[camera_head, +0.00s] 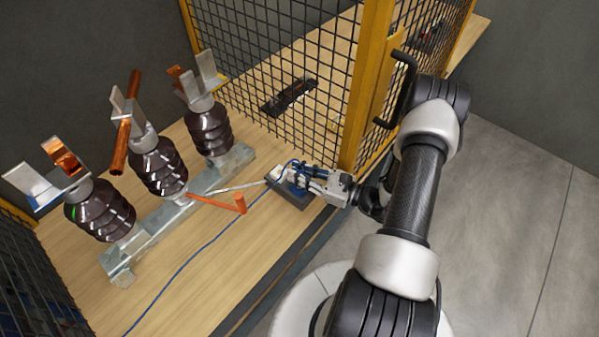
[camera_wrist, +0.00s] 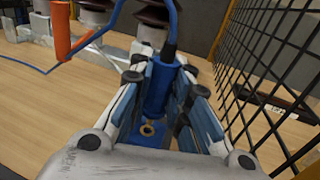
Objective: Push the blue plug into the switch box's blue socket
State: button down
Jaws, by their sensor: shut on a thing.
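My gripper (camera_head: 303,174) is shut on the blue plug (camera_wrist: 157,90), whose body lies between the two fingers in the wrist view. A blue cable leaves the plug's far end. At the plug's near end a small brass-coloured ring (camera_wrist: 148,130) shows against a blue surface (camera_wrist: 140,139). I cannot tell whether this ring is the plug's tip or part of the socket. In the head view my gripper is right over the dark switch box (camera_head: 291,198) at the bench edge and hides much of its top. How far the plug is in is not visible.
Three dark brown insulators (camera_head: 158,166) stand on a metal rail (camera_head: 185,212) to the left. An orange handle (camera_head: 240,203) is near the box. The blue cable (camera_head: 190,262) runs across the wooden bench. A black mesh fence with a yellow post (camera_head: 366,90) stands close beyond my gripper.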

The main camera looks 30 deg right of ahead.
jog(key=shift+f+b, duration=1.1)
jog(key=shift+f, duration=0.35)
dwell(0.4)
jog(key=c, duration=1.4)
grip_release()
jog(key=shift+c, duration=0.2)
jog(key=v, duration=1.2)
